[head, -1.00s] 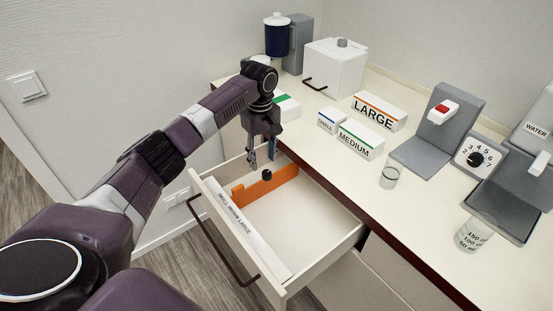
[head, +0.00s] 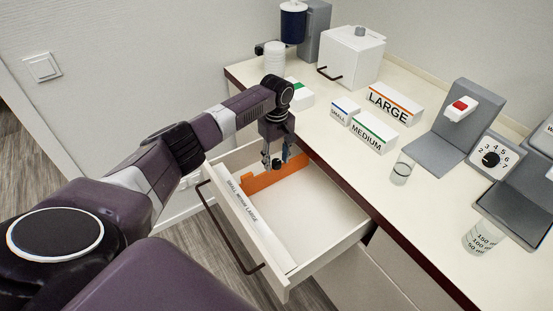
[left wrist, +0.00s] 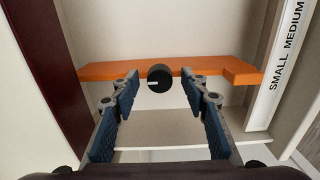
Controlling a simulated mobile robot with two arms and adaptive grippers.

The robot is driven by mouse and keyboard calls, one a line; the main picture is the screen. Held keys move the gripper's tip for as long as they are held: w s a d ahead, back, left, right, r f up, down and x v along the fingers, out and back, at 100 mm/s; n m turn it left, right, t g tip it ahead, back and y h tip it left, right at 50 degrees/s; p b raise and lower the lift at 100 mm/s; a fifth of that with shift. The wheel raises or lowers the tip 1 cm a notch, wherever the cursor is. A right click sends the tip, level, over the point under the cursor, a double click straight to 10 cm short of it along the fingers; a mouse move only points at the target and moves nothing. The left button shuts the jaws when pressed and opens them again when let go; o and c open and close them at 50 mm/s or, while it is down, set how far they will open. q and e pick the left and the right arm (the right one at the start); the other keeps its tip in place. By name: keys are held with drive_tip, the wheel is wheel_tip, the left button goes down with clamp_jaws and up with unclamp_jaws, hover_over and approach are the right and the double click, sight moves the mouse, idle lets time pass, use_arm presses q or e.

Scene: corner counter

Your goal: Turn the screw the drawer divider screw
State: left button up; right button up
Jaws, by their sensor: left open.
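The orange drawer divider (head: 256,184) lies across the open drawer (head: 322,216); it also shows in the left wrist view (left wrist: 215,70). Its screw is a round black knob with a white mark (left wrist: 160,78), on the divider's near side in that view. In the head view the knob (head: 276,163) is mostly hidden by my fingers. My left gripper (left wrist: 160,82) is open, its blue-padded fingers on either side of the knob in the wrist picture, with small gaps. I cannot tell whether either finger touches it. My right gripper is not in view.
A size label strip (head: 240,204) runs along the drawer front, with a dark handle (head: 228,236) outside. The counter edge overhangs close to my gripper. SMALL, MEDIUM (head: 372,133) and LARGE (head: 393,104) boxes and a glass (head: 401,170) stand on the counter. The drawer's front area is clear.

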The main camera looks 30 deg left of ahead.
use_arm(q)
drive_tip(key=c, duration=0.6)
clamp_jaws()
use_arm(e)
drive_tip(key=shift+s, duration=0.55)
